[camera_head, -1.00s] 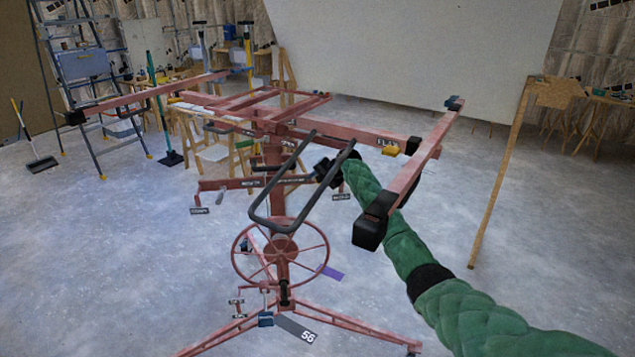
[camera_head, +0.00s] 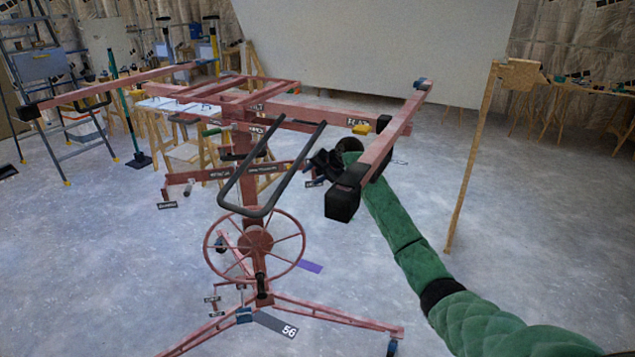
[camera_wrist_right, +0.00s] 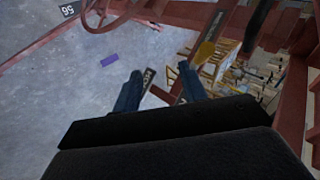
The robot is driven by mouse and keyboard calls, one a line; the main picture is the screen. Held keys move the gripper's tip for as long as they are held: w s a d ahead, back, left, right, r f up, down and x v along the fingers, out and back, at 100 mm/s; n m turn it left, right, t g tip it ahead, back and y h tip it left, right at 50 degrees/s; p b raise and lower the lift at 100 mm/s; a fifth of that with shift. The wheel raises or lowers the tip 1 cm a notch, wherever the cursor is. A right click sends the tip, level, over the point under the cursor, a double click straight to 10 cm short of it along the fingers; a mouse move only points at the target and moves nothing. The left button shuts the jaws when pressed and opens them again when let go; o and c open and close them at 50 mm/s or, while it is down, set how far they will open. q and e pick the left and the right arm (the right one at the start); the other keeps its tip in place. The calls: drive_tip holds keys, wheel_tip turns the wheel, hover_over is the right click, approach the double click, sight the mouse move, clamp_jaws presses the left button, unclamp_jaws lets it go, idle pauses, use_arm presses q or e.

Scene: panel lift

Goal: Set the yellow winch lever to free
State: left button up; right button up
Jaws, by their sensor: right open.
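The red panel lift (camera_head: 250,190) stands in the middle of the head view, with a spoked wheel (camera_head: 256,243) and a black U-shaped handle (camera_head: 272,168). A small yellow piece (camera_head: 361,129) sits on its upper beam by a label reading FLAT. A yellow lever-like piece (camera_wrist_right: 206,50) shows in the right wrist view beyond the fingers; I cannot tell whether it is the winch lever. My right gripper (camera_head: 318,163) is right of the U-handle, by a black label on the crossbar. In the wrist view its fingers (camera_wrist_right: 160,72) are apart and empty. My left gripper is out of view.
The lift's long red side arm (camera_head: 390,140), with a black end block (camera_head: 342,203), passes above my right arm. A wooden post (camera_head: 470,165) stands at right. A ladder (camera_head: 45,95) and sawhorses are behind at left. The right floor is mostly clear.

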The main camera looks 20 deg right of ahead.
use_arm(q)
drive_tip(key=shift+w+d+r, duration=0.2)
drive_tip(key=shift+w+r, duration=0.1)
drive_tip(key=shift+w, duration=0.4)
use_arm(e)
drive_tip(key=shift+s+d, duration=0.35)
drive_tip(key=shift+s, duration=0.45)
